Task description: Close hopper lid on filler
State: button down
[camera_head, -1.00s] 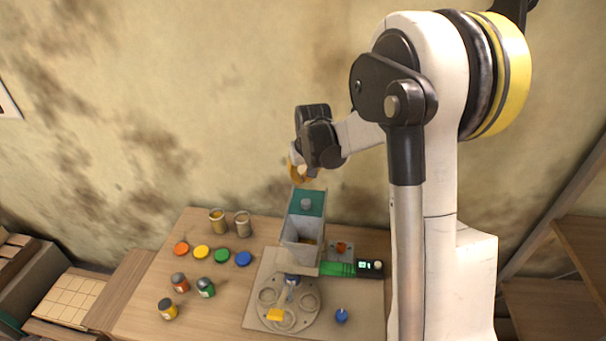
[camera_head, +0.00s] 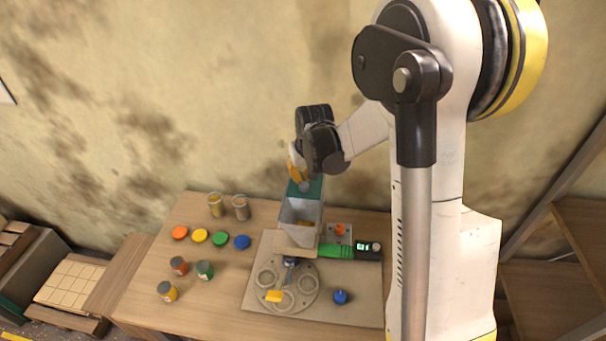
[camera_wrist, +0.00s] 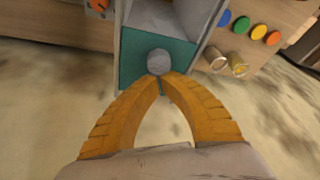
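The filler's grey hopper (camera_head: 300,213) stands on the table with its front part open. Its teal lid (camera_head: 315,188) lies at the back, behind the opening, with a round grey knob (camera_head: 304,186) on it. In the wrist view the lid (camera_wrist: 183,58) fills the middle, and the knob (camera_wrist: 155,62) sits just beyond my fingertips. My gripper (camera_wrist: 160,79) has its two orange fingers bowed, with tips almost together right at the knob's wall side. I cannot tell whether they touch it. In the head view my gripper (camera_head: 298,178) is over the lid's back.
A round plate with rings (camera_head: 287,287) lies in front of the hopper. Colored lids, including a blue one (camera_head: 242,242), and several jars stand to the left. A green part (camera_head: 335,251) and a small display box (camera_head: 368,250) are at right. The wall is close behind.

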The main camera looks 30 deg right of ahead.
jog(key=s+a, duration=0.1)
jog(key=s, duration=0.1)
jog(key=s+a, duration=0.2)
jog(key=s, duration=0.1)
jog(key=s+a, duration=0.2)
jog(key=s, duration=0.1)
jog(key=shift+a+b, duration=0.15)
jog(key=shift+b, duration=0.25)
